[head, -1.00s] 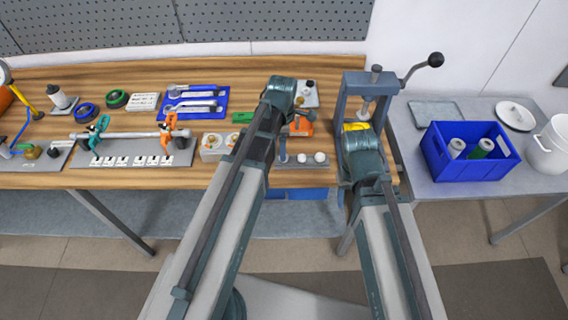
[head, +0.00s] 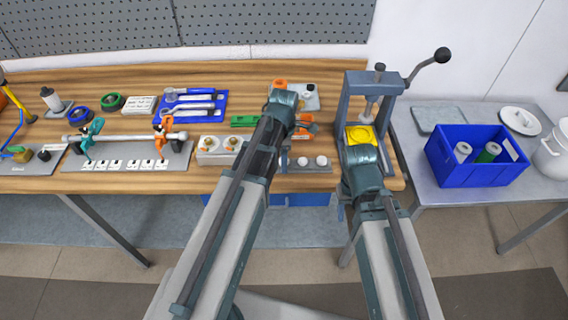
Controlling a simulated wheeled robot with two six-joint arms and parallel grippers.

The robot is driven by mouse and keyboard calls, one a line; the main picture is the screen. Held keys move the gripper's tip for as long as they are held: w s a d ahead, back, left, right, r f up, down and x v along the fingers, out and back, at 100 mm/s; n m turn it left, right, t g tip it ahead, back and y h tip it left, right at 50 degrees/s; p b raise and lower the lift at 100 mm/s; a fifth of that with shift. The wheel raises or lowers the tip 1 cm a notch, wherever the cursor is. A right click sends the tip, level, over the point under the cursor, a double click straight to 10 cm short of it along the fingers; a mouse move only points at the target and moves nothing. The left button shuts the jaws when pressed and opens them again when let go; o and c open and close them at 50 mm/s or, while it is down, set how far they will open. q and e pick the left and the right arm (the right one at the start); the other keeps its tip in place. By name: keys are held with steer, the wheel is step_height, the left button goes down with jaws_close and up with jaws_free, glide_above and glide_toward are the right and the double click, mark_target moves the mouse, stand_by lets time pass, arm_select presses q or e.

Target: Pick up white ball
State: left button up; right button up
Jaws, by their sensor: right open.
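Two white balls sit side by side on a grey strip (head: 313,170) near the table's front edge: a left white ball (head: 302,161) and a right white ball (head: 321,161). My left arm reaches over the bench just left of them, and its gripper is hidden behind its own wrist. My right arm ends at the press, to the right of the balls. My right gripper (head: 343,197) shows only partly beside the wrist, below the press. It is open and apart from the balls.
A grey press (head: 345,105) with a yellow block (head: 360,136) stands right of the balls. An orange tool (head: 305,124) lies behind them. A white block with brass fittings (head: 213,156) is to the left. A blue crate (head: 470,177) stands on the right side table.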

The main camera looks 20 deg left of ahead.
arm_select(q)
jaws_close()
steer(key=shift+r, duration=0.1)
arm_select(e)
steer(key=shift+r, duration=0.1)
